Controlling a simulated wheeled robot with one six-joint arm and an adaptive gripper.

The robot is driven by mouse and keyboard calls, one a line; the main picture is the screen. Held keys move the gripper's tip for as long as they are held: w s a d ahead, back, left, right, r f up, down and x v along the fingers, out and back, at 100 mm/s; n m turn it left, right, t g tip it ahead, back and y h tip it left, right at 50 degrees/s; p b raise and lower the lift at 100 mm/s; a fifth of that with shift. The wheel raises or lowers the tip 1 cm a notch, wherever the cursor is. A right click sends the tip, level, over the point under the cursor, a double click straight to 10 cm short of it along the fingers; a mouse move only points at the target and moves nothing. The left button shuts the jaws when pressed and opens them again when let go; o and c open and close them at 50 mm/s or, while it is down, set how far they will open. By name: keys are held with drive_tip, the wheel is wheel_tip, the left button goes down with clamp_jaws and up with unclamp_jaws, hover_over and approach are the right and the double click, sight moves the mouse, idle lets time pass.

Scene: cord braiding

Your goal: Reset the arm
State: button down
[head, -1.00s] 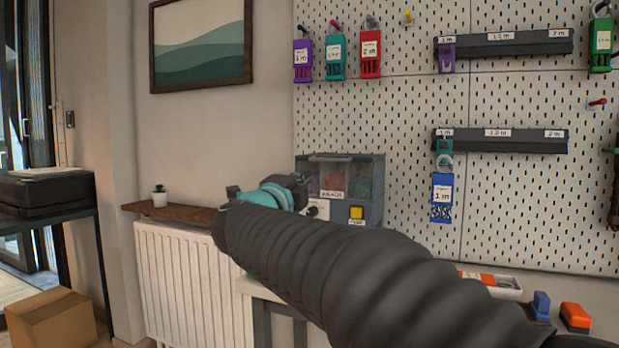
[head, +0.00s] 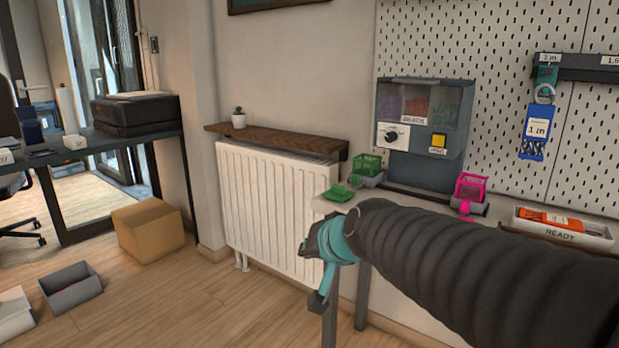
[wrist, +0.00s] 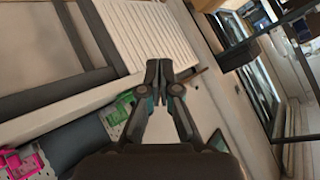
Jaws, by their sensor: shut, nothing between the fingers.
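My gripper (wrist: 158,68) shows in the wrist view with its two dark fingertips together and nothing between them. In the head view my black-sleeved arm reaches in from the right. Its teal-ringed end is in front of the white radiator (head: 270,205), near the left end of the bench. The radiator also shows beyond the fingertips in the wrist view (wrist: 150,30).
A cardboard box (head: 148,230) and grey bin (head: 70,287) are on the floor.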

drive_tip(key=s+d+f+g+h, duration=0.1)
drive_tip(key=s+d+f, duration=0.2)
drive_tip(key=s+d, duration=0.2)
drive_tip(key=s+d+f+g+h, duration=0.1)
drive_tip(key=s+d+f+h, duration=0.1)
drive_tip(key=s+d, duration=0.3)
drive_tip(key=s+d+f+n+g+h, duration=0.1)
drive_tip(key=s+d+f, duration=0.4)
drive_tip(key=s, duration=0.6)
drive_tip(key=shift+d+g+h, duration=0.4)
